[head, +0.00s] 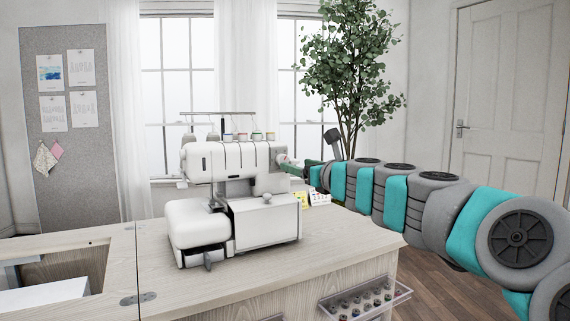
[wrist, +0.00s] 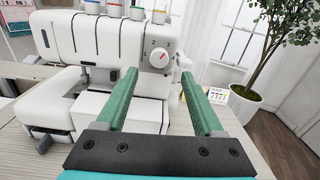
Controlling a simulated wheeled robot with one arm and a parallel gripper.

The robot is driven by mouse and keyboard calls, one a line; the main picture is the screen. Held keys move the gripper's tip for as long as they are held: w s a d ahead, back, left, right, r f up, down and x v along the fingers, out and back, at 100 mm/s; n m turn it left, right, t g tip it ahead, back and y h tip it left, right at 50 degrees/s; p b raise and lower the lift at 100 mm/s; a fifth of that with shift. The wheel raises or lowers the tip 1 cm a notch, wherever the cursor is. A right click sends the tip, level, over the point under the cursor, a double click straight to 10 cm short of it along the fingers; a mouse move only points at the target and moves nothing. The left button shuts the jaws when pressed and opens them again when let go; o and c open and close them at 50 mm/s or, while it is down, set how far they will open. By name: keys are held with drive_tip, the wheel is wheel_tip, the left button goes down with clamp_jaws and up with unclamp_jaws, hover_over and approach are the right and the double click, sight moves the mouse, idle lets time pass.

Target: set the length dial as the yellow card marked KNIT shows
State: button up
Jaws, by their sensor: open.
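The white sewing machine (head: 235,190) stands on the wooden cabinet top. The round white dial (wrist: 159,57) is on its right end in the wrist view, with a red pointer line tilted up and right and a small "2" at its upper left. Whether this is the length dial I cannot tell. My gripper (wrist: 158,74) has its two green fingers apart, pointing toward the dial, with nothing between them. In the head view my gripper (head: 289,163) is at the machine's right end. A yellow card (head: 299,201) stands on the cabinet right of the machine; its writing is too small to read.
A white card (head: 320,198) stands beside the yellow one. A leafy plant (head: 352,55) is behind my arm. A clear tray of spools (head: 365,300) hangs on the cabinet front. Thread spools (wrist: 137,11) top the machine. The cabinet top in front is clear.

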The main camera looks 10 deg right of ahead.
sight(284, 160)
drive_tip(key=x, duration=0.6)
drive_tip(key=shift+w+a, duration=0.1)
drive_tip(key=shift+w, duration=0.1)
clamp_jaws()
idle(0.4)
